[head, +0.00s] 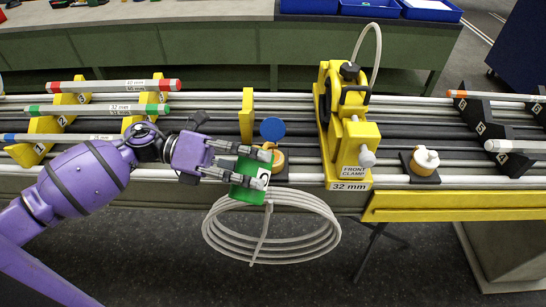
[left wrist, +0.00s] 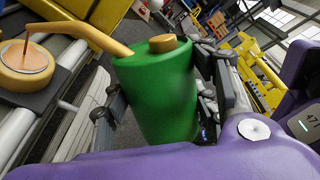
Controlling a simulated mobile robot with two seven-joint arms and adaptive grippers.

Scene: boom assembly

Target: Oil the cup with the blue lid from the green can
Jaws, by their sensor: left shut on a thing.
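My left gripper (head: 266,168) is shut on the green can (head: 247,188), which is tilted in the left wrist view (left wrist: 158,95). Its long orange spout (left wrist: 85,35) reaches over the cup (left wrist: 28,62), and a thin brown stream runs from the spout tip into it. The cup looks orange-brown inside and sits on a dark base. In the head view the cup (head: 279,161) is partly hidden by the gripper. The round blue lid (head: 272,129) stands raised behind it. My right gripper is not in view.
A yellow front clamp (head: 345,130) stands right of the cup, with a hose rising behind it. Another cup with a white top (head: 425,159) sits farther right. A coiled hose (head: 272,232) hangs below the can. Colour-ended pipes (head: 100,109) lie on yellow racks at left.

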